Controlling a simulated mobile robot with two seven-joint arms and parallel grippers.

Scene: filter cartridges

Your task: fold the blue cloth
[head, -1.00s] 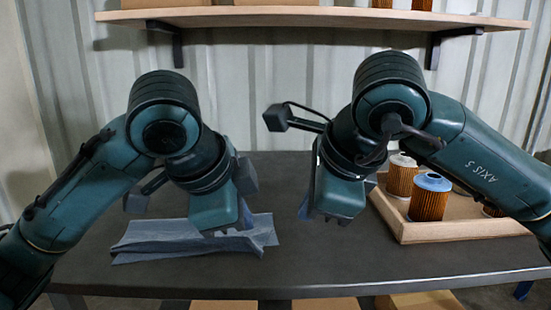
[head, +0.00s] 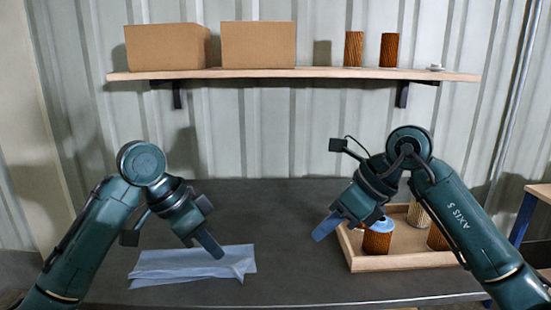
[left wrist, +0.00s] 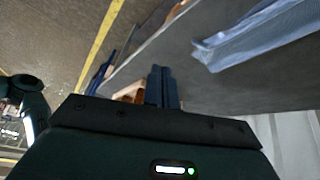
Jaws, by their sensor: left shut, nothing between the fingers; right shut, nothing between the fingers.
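The blue cloth (head: 185,265) lies on the dark table at the left, as a long strip of overlapping layers with uneven edges. It also shows at the upper right of the left wrist view (left wrist: 262,35). My left gripper (head: 216,252) is shut and empty; in the head view its fingertips appear over the cloth's back edge, and I cannot tell the height between them. Its closed fingers show in the left wrist view (left wrist: 161,80), apart from the cloth. My right gripper (head: 318,236) is shut and empty, right of the cloth and near the tray.
A wooden tray (head: 400,262) with several filter cartridges, one blue-topped (head: 378,240), stands on the table (head: 290,215) at the right. A wall shelf (head: 290,73) holds two cardboard boxes (head: 258,45) and two cartridges (head: 354,49). The table between cloth and tray is clear.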

